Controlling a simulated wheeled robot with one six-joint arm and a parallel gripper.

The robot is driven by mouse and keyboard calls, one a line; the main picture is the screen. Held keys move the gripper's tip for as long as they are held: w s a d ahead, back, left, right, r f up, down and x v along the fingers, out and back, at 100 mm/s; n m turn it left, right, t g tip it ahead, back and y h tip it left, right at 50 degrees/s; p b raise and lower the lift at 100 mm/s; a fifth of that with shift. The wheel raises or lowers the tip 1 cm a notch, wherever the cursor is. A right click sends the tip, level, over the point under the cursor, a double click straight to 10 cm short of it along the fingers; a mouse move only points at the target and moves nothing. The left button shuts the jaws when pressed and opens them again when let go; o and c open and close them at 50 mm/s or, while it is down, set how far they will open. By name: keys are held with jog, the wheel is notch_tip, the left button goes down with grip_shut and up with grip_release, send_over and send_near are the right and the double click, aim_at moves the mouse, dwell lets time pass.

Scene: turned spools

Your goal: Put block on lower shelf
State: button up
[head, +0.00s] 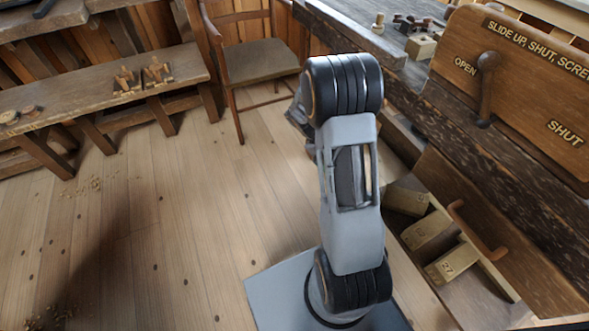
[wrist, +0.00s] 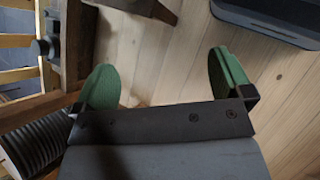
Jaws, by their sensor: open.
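My gripper (wrist: 165,88) shows in the wrist view with two green fingers spread wide apart and nothing between them. Bare floor and a wooden leg or beam lie behind them. In the head view my arm hides most of the gripper. Several pale numbered blocks (head: 452,263) lie in an open wooden compartment (head: 510,259) low at the right, beside my arm; one is marked 27. Another block-like wooden piece (head: 421,47) is on the dark workbench (head: 367,38) at the back. I cannot tell which block the task means, nor which surface is the lower shelf.
A wooden panel (head: 531,88) with a lever (head: 486,85) reads OPEN and SHUT at the right. A chair (head: 262,62) stands at the back. A low bench (head: 100,92) on the left bears small wooden pieces. The floor (head: 170,215) at left is mostly clear, with some shavings.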

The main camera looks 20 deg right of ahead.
jog(key=s+a+r+m+t+y, duration=0.2)
jog(key=s+a+r+t, duration=0.2)
jog(key=a, duration=0.5)
jog(key=s+a+r+m+t+y, duration=0.2)
jog(key=s+a+r+t+y, duration=0.1)
jog(key=a+r, duration=0.6)
jog(key=shift+s+a+r+t+y, duration=0.15)
jog(key=shift+s+r+t+y, duration=0.15)
jog(key=shift+s+t, duration=0.6)
jog(key=shift+s, duration=0.2)
